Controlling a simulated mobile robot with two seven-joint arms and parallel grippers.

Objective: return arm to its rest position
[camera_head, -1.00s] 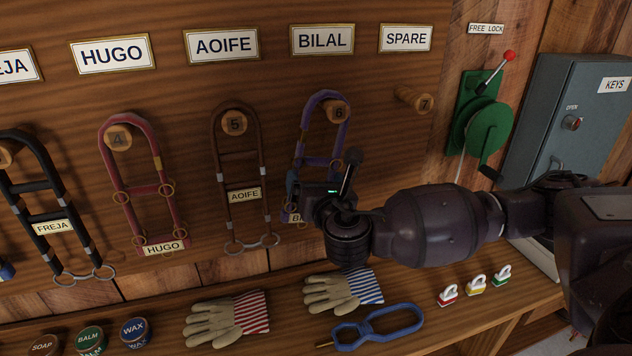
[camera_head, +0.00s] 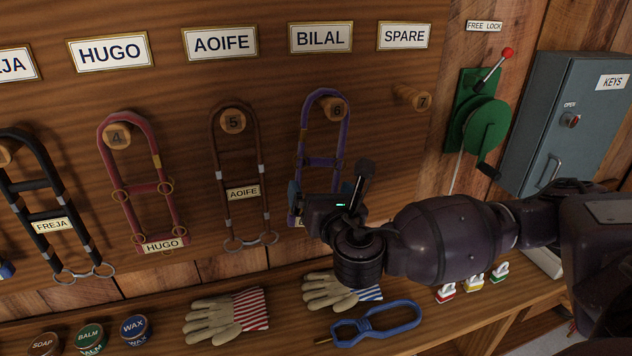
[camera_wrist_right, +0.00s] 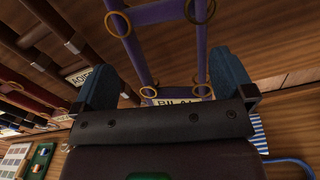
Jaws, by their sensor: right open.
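My right gripper (camera_wrist_right: 170,85) is open in the right wrist view, its two blue fingers apart. The purple halter (camera_wrist_right: 135,50) with the BILAL tag (camera_wrist_right: 178,93) shows beyond and between the fingers. I see no finger closed on it. In the head view my right arm (camera_head: 440,240) comes in from the right, and its gripper (camera_head: 298,200) covers the lower part of the purple halter (camera_head: 325,125). That halter hangs from peg 6 (camera_head: 336,107) under the BILAL sign. My left gripper is in neither view.
Red, brown and black halters hang to the left. Below my right arm, the shelf holds gloves (camera_head: 225,318), a blue looped tool (camera_head: 375,325), several tins and small padlocks (camera_head: 474,283). A green crank (camera_head: 485,125) and a grey key cabinet (camera_head: 570,125) are at right. Peg 7 (camera_head: 412,98) is bare.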

